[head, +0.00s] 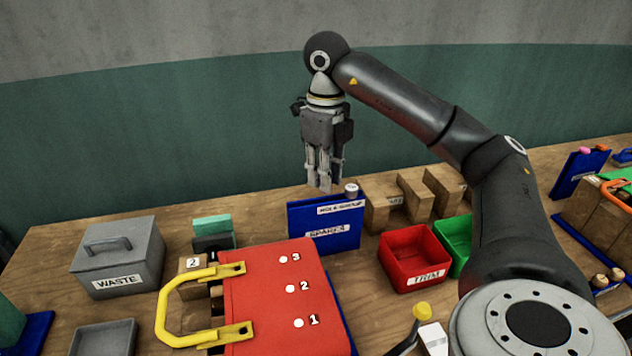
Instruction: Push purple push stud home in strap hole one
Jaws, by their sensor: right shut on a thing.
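My right gripper (323,186) hangs pointing down above the back of the table, over the blue SPARES holder (326,218). Its fingers are close together on something too small or hidden to make out. I cannot pick out the purple push stud anywhere. The red strap panel (262,300) lies at the front centre, with white spots marked 1 (299,323), 2 (291,289) and 3 (283,260). Spot 1 is nearest the front, well below and in front of the gripper. My left gripper is out of view.
A yellow handle (172,305) sticks out left of the panel. A grey WASTE box (118,256) stands at left. A red TRIM bin (414,258) and a green bin (455,240) stand right of the SPARES holder. A yellow-knobbed lever (421,312) rises at the front.

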